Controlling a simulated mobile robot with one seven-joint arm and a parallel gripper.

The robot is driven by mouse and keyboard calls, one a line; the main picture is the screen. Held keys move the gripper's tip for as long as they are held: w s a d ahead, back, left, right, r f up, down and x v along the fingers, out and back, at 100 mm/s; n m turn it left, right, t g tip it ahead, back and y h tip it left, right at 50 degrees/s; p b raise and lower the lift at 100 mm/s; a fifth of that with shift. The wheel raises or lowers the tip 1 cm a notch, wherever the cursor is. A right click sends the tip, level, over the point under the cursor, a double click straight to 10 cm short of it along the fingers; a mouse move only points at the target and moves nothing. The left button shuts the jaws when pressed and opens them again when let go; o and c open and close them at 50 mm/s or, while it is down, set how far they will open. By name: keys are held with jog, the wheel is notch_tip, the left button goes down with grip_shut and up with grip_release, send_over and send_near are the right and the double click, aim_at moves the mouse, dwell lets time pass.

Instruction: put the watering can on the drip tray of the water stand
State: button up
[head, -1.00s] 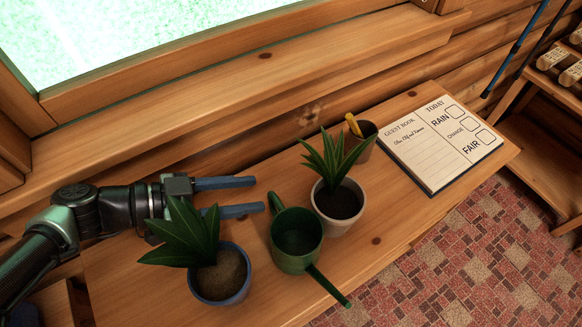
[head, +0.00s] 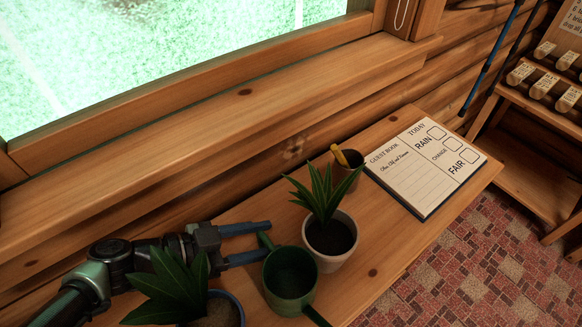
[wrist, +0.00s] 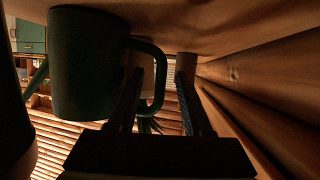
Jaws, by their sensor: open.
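The green watering can (head: 290,278) stands on the wooden bench at the lower middle of the head view, its spout towards the lower right. In the wrist view the can (wrist: 85,65) fills the upper left, with its handle (wrist: 160,75) towards the fingers. My gripper (head: 269,239) comes from the left, above the bench, with its fingers apart. The handle's end lies at the fingertips and appears between them. The fingers (wrist: 160,95) also show in the wrist view; contact cannot be told. I cannot make out the water stand or drip tray.
A potted plant (head: 328,235) stands close right of the can. A blue-potted plant (head: 168,290) is in front of my gripper. A small pot with a yellow item (head: 346,172) and a guest book (head: 425,165) are farther right. The window wall runs behind.

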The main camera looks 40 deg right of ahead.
grip_shut()
dwell(1.3)
